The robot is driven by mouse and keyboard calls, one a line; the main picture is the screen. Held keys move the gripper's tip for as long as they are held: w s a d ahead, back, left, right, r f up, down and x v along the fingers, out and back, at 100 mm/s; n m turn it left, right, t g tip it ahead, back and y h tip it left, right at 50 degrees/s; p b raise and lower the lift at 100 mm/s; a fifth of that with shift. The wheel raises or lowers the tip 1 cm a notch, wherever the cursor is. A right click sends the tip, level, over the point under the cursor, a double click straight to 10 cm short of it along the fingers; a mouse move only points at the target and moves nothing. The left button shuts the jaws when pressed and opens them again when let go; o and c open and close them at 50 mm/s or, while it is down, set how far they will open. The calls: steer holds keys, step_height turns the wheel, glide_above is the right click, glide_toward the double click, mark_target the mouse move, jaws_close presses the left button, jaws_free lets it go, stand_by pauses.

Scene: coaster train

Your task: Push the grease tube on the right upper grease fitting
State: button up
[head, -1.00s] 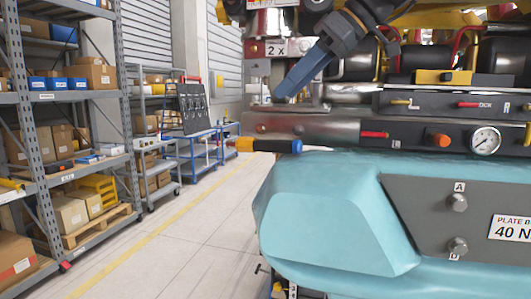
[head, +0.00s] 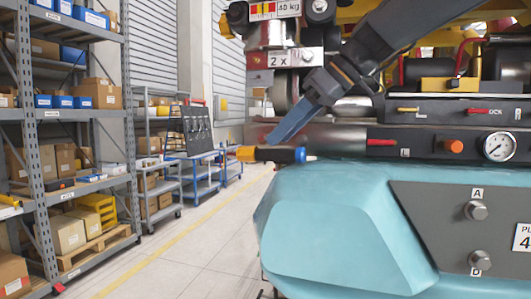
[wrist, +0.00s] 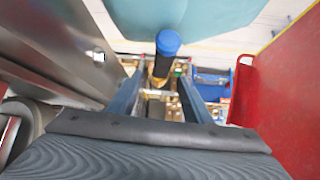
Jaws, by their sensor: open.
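A tube-like piece (head: 272,154) with an orange end, black body and blue cap lies level beside the train's left edge in the head view; I take it to be the grease tube. It also shows in the wrist view (wrist: 160,68), blue cap at the top. My gripper (head: 276,137) is open and points down and left, its tips just above the tube in the head view. In the wrist view the tube lies between the lines of the two fingers (wrist: 160,80); whether it is within their reach I cannot tell. I cannot make out the right upper grease fitting.
The turquoise train body (head: 340,225) fills the lower right, with a grey plate (head: 440,225) marked A and D. A pressure gauge (head: 498,147) sits above. A red panel (wrist: 280,100) stands close on the right in the wrist view. Shelves (head: 70,120) and open floor lie left.

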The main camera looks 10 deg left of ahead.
mark_target(266, 149)
steer(key=p+x, duration=0.1)
steer(key=x, duration=0.2)
steer(key=shift+s+a+p, duration=0.1)
steer(key=shift+a+p, duration=0.15)
steer(key=shift+p, duration=0.15)
steer(key=shift+a+f, duration=0.35)
steer(key=shift+f, duration=0.05)
jaws_close()
